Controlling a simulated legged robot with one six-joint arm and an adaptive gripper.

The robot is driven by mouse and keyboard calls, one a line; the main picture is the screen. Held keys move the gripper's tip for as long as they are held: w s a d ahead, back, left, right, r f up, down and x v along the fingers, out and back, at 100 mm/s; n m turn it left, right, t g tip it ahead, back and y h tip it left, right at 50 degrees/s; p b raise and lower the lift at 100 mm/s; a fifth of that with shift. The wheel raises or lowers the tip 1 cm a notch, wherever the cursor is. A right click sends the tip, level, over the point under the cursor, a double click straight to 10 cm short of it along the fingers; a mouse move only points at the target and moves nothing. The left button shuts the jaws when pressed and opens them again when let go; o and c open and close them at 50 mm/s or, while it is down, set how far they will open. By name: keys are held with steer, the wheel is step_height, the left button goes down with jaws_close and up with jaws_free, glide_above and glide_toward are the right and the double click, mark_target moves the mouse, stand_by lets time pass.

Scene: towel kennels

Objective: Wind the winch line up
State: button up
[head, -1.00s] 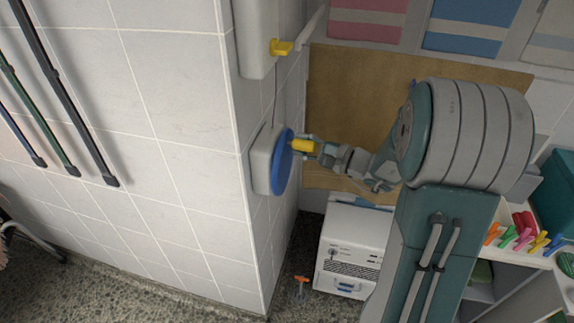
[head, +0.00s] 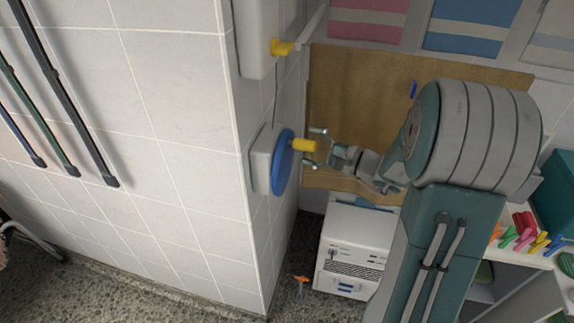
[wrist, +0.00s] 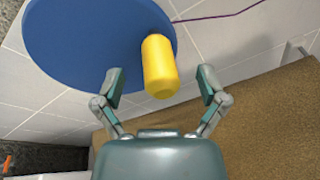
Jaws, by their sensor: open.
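The winch is a white housing (head: 261,160) on the side face of the tiled wall, with a round blue disc (head: 281,172). A yellow crank knob (head: 304,145) sticks out from the disc's upper right edge. In the wrist view the knob (wrist: 159,66) stands at the edge of the blue disc (wrist: 90,45). My gripper (head: 318,148) is open, its fingers apart on either side of the knob's free end and not seen touching it. In the wrist view my gripper (wrist: 161,88) shows wide open. A thin line (head: 275,98) runs up from the winch.
A white box (head: 256,40) with a yellow lever (head: 282,47) is mounted above the winch. A wooden panel (head: 350,85) is behind my arm. A white machine (head: 350,250) stands on the floor below. Coloured clips (head: 524,232) lie on a shelf at right.

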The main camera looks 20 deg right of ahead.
steer(key=w+d+v, duration=0.1)
steer(key=v, duration=0.6)
steer(key=shift+d, duration=0.15)
stand_by(0.3)
steer(key=s+a+r+n+g+h, duration=0.1)
steer(key=s+a+n+g, duration=0.35)
steer(key=a, duration=0.35)
steer(key=s+a+n+g+h, duration=0.1)
steer(key=s+a+n+g, duration=0.3)
steer(key=a, duration=0.4)
steer(key=s+r+n+h, duration=0.3)
steer(key=s+n+h, duration=0.4)
steer(key=s+h, duration=0.3)
steer(key=shift+s+d+t, duration=0.35)
steer(key=shift+s+d, duration=0.05)
steer(key=shift+s, duration=0.05)
